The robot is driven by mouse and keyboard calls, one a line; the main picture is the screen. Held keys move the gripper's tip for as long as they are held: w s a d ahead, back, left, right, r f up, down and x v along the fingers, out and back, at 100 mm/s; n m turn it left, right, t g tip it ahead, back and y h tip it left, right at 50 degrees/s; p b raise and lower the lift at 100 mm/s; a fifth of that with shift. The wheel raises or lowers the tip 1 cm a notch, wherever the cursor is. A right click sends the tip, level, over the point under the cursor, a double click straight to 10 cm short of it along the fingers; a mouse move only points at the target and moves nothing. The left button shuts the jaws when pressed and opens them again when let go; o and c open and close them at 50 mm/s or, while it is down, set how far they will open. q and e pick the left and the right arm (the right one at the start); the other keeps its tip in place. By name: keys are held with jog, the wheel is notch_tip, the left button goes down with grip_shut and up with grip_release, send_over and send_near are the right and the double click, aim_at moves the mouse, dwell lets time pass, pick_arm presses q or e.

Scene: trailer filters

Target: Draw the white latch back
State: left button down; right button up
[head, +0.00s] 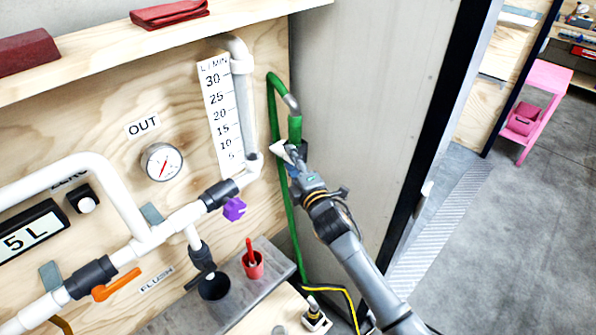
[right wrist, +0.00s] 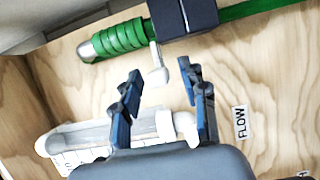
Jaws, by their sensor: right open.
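The white latch (right wrist: 158,62) shows in the right wrist view as a short white lever. It sticks out from a black block (right wrist: 183,17) on the green hose (right wrist: 122,40). My right gripper (right wrist: 160,78) is open, with its two blue-grey fingers pointing toward the latch. The latch's rounded end lies between the fingertips in the picture; I see no contact, and the depth gap is hard to judge. In the head view my right gripper (head: 290,158) is by the green hose (head: 295,130), and it hides most of the latch area. My left gripper is not in view.
White pipes (head: 190,215) with an orange handle (head: 113,285) and a purple knob (head: 234,209) run along the plywood wall left of my arm. A grey ledge (head: 277,262) holds a red cup (head: 252,265). A shelf (head: 100,58) is above. Open floor lies right.

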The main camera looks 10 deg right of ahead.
jog(key=s+d, duration=0.2)
jog(key=s, duration=0.9)
jog(key=shift+s, duration=0.25)
jog(key=s+d+f+m+g+h+b, duration=0.1)
jog(key=s+d+f+m+g, duration=0.2)
jog(key=f, duration=1)
jog(key=s+f+m+g+b, duration=0.25)
jog(key=s+f, duration=0.25)
jog(key=f, duration=0.9)
jog(key=s+d+f+m+g+h+b, duration=0.1)
jog(key=s+d+f+m+g, duration=0.2)
jog(key=f, duration=1)
jog(key=s+d+f+m+g+b, duration=0.1)
jog(key=s+f+m+g, duration=0.1)
jog(key=s+f, duration=0.6)
jog(key=s+d+f+m+g+h+b, duration=0.1)
jog(key=s+f+m+g, duration=0.2)
jog(key=s+f, duration=0.5)
jog(key=s+d+f+m+g+b, duration=0.1)
jog(key=s+f+m+g, duration=0.2)
jog(key=s+f, duration=0.5)
jog(key=s+m, duration=0.1)
jog(key=s, duration=1.2)
jog(key=shift+d, duration=0.2)
